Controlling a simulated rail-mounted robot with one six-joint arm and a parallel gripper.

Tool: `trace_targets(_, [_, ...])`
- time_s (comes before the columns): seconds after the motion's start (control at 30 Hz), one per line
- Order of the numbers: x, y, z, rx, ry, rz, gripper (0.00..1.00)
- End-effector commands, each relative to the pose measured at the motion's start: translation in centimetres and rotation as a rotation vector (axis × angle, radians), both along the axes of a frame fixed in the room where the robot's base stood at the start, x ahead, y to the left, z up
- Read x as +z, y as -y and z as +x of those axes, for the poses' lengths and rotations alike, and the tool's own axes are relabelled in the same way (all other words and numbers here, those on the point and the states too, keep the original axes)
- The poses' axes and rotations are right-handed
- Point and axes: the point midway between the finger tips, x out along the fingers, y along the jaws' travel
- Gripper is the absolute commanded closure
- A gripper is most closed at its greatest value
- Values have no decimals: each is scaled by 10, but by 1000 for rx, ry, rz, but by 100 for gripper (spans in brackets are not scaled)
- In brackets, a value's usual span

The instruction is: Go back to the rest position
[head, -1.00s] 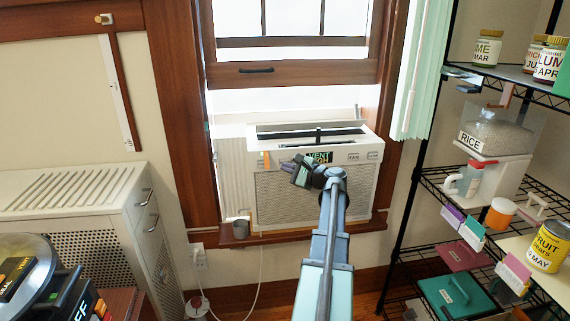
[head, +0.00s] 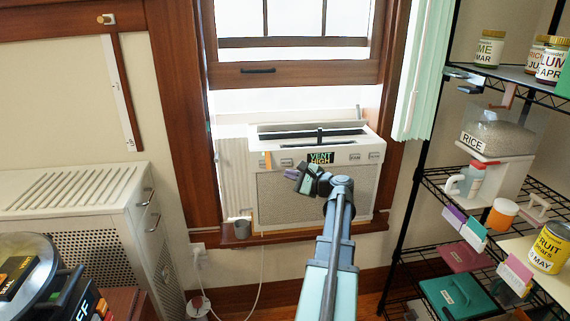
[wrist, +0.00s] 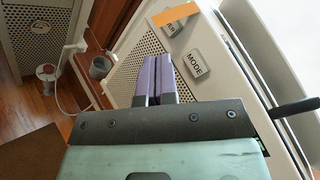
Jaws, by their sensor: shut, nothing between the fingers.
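My gripper (head: 291,175) hangs in front of the white window air conditioner (head: 350,202), just below its row of buttons. Its two purple fingers (wrist: 160,77) are together with nothing between them. The wrist view shows the fingers near the panel's left part, with a grey MODE button (wrist: 194,64) beyond them and an orange tag (wrist: 175,16) above. A gap to the panel is hard to judge. The green display (head: 320,158) reads VENT HIGH. My arm reaches up from the bottom of the head view and covers part of the grille.
A grey cup (head: 242,229) stands on the wooden sill (head: 290,239) left of the unit. A wire shelf (head: 440,185) with jars and tins is at right. A white cabinet (head: 85,195) and a round-topped appliance (head: 28,262) are at left.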

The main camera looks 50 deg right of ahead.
Motion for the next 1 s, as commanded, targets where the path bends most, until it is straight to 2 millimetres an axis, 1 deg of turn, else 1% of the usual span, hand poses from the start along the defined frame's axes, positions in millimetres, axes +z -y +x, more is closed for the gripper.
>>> trace_targets(0.17, [0, 0, 0, 0, 0, -4, 100])
trace_targets(0.23, [-1, -2, 0, 15, -5, -51, 100])
trace_targets(0.27, [-6, -5, -1, 34, -33, -100, 100])
trace_targets(0.37, [-37, -28, -14, 126, -199, -296, 100])
trace_targets(0.4, [-50, -47, -17, 196, -287, -387, 100])
trace_targets(0.47, [-65, -87, -11, 343, -410, -524, 100])
trace_targets(0.5, [-73, -116, -5, 450, -481, -610, 100])
trace_targets(0.57, [-82, -161, 1, 620, -577, -736, 100])
trace_targets(0.6, [-86, -193, 5, 745, -636, -824, 100])
trace_targets(0.67, [-88, -242, 7, 938, -715, -958, 100])
trace_targets(0.7, [-87, -273, 6, 1063, -759, -1046, 100])
trace_targets(0.77, [-81, -319, 3, 1243, -812, -1178, 100])
trace_targets(0.8, [-76, -348, 0, 1353, -839, -1264, 100])
trace_targets(0.87, [-65, -389, -3, 1489, -864, -1383, 100])
trace_targets(0.9, [-59, -415, -4, 1556, -868, -1451, 100])
trace_targets(0.97, [-50, -450, -3, 1630, -848, -1535, 100])
trace_targets(1.0, [-46, -472, -2, 1668, -814, -1573, 100])
